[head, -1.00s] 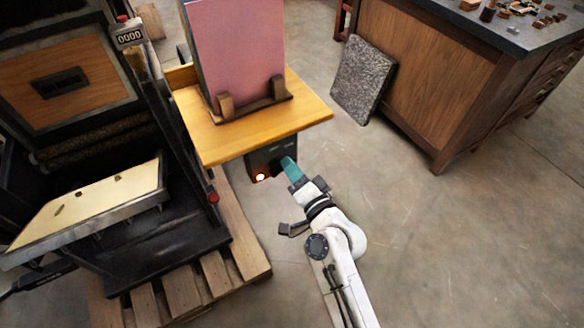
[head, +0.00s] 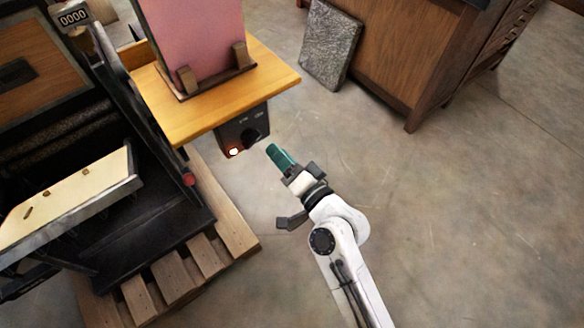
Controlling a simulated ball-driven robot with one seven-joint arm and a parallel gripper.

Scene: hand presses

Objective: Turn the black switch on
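The black switch (head: 251,136) is a dark knob on the front of a black box (head: 228,134) under the wooden shelf. A round lamp (head: 234,152) to its left on the box glows white and red. Small pale labels sit above the knob but are too small to read. My gripper (head: 272,150), with teal fingertips, is below and right of the switch, with a visible gap between them. Its fingers overlap in this view, so I cannot tell whether they are apart. I see nothing held in it.
The wooden shelf (head: 283,79) with a pink board (head: 200,40) overhangs the box. A black press (head: 160,225) stands on a wooden pallet (head: 228,215) at left. A wooden cabinet (head: 405,65) and a leaning grey slab (head: 330,45) are behind. The floor at right is clear.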

